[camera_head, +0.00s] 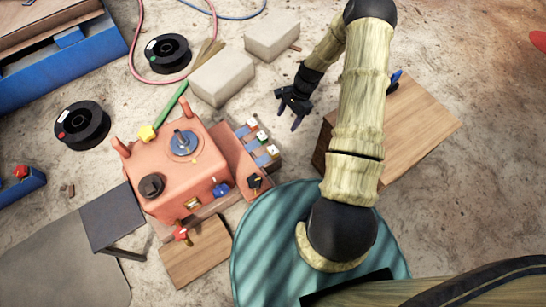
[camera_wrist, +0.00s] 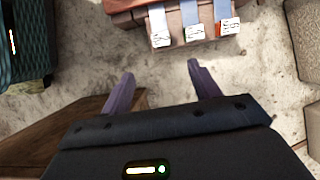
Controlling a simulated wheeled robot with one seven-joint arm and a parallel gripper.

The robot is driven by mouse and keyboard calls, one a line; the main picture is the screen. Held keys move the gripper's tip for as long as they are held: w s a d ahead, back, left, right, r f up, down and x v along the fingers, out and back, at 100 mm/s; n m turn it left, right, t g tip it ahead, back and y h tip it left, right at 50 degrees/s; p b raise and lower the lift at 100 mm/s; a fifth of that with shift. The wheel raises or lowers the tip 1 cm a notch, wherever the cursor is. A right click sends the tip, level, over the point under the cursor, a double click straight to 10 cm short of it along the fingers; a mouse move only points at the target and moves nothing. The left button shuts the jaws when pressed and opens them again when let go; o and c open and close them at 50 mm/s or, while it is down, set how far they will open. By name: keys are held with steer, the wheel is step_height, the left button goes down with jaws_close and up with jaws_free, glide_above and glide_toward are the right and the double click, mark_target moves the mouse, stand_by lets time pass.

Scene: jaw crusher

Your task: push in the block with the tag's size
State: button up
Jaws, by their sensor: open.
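The salmon-coloured crusher (camera_head: 185,165) stands left of centre in the head view. On its right side is a ledge with several light-faced blocks; one upper block (camera_head: 252,123) has a white label. In the wrist view, three blue-grey blocks with white labels show at the top: left block (camera_wrist: 158,24), middle block (camera_wrist: 192,20) and right block (camera_wrist: 224,14). The label markings are too small to read surely. A small brass-coloured plate (camera_head: 192,203) sits on the crusher's front, unreadable. My gripper (camera_head: 297,122) is open and empty, right of the blocks and apart from them; its purple fingers (camera_wrist: 163,88) point towards them.
A wooden box (camera_head: 425,130) stands right of my gripper, under my arm. Pale stone blocks (camera_head: 222,78) lie behind the crusher. Bare floor lies between my gripper and the labelled blocks.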

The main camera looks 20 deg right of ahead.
mark_target(273, 149)
steer(key=shift+f, duration=0.9)
steer(key=shift+f, duration=0.1)
steer(key=b+x, duration=0.8)
steer(key=x, duration=0.9)
steer(key=shift+b, duration=0.4)
steer(key=shift+a, duration=0.1)
